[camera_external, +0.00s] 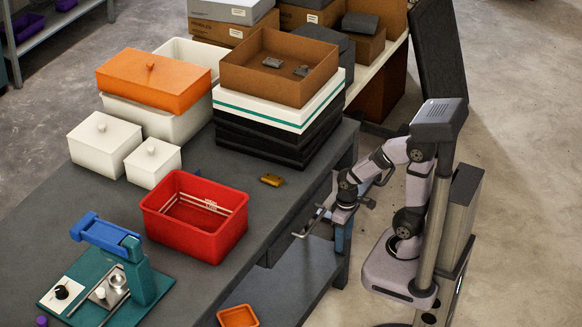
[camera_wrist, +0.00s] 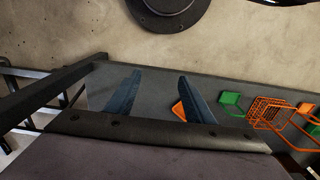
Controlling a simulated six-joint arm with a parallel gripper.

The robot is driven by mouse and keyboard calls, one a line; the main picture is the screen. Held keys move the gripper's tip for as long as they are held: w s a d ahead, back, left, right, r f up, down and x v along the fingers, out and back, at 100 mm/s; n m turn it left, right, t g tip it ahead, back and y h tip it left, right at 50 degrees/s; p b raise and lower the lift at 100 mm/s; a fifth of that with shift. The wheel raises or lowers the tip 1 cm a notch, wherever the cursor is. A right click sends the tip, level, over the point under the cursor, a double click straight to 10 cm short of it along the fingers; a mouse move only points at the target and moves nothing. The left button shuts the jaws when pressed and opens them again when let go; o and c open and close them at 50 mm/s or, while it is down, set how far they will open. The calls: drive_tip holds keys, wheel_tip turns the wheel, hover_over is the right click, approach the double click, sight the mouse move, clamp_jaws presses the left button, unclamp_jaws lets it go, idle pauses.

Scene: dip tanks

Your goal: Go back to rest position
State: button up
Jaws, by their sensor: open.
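My gripper (camera_external: 339,236) hangs beside the right edge of the grey table (camera_external: 262,222), with its blue fingers pointing down. In the wrist view my gripper (camera_wrist: 160,76) shows two blue fingers spread apart with nothing held between them. My arm is folded close to its column at the right. In the wrist view, a small orange tray (camera_wrist: 179,112) shows beyond the fingers, well apart from them.
The table bears a red bin (camera_external: 195,216), a yellow-brown piece (camera_external: 271,180), white lidded boxes (camera_external: 104,145), a teal-and-blue device (camera_external: 145,280) and stacked trays (camera_external: 280,66). A lower shelf (camera_external: 290,280) lies below. Orange baskets (camera_wrist: 268,112) show in the wrist view.

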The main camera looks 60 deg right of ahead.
wheel_tip(320, 180, up, 28)
drive_tip(key=p, duration=2.6)
drive_tip(key=shift+f, duration=0.2)
